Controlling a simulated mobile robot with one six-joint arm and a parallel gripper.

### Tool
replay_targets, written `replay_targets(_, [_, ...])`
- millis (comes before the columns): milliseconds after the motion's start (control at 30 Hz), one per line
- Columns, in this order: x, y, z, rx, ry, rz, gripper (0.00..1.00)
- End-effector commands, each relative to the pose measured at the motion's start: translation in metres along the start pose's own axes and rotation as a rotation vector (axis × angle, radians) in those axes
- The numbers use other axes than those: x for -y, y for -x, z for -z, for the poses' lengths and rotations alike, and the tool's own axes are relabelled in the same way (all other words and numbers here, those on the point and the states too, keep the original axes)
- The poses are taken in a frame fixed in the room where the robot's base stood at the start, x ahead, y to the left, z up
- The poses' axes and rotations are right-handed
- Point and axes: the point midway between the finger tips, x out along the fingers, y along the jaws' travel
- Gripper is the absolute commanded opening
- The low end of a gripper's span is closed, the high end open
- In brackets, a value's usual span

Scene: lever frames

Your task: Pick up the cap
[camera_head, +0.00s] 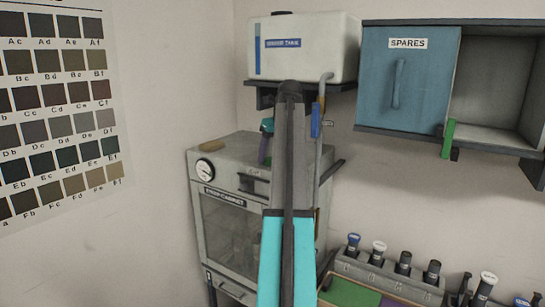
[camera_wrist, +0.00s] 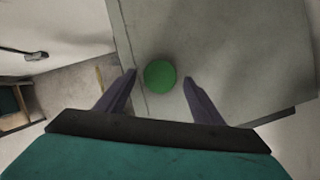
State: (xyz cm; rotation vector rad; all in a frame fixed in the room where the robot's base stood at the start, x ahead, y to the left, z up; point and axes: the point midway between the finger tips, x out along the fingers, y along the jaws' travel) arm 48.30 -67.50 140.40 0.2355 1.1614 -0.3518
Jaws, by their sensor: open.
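A round green disc, which looks like the cap (camera_wrist: 160,76), lies on a pale grey surface near its edge in the wrist view. I cannot make it out in the head view, where my arm covers much of that area. My gripper (camera_wrist: 160,80) is open, with one purple finger on each side of the cap in the picture. The fingers appear apart from it, and I cannot tell the height gap. In the head view my gripper (camera_head: 264,160) points down over the top of the grey drying cabinet (camera_head: 228,158), partly behind my arm.
A white tank (camera_head: 303,60) stands on a shelf above. A pipe (camera_head: 322,130) runs down close right of my arm. A blue-doored spares cupboard (camera_head: 408,75) and a rack of bottles (camera_head: 395,275) are at right.

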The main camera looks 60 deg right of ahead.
Motion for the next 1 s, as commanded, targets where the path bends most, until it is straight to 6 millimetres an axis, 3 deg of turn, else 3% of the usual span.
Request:
replay_targets(667, [0.0007, -0.0066, 0.0005, 0.000, -0.001, 0.001, 0.62])
replay_targets(933, [0.0010, -0.0064, 0.0006, 0.000, -0.001, 0.001, 0.19])
replay_targets(1000, [0.0011, -0.0063, 0.0006, 0.000, -0.001, 0.001, 0.18])
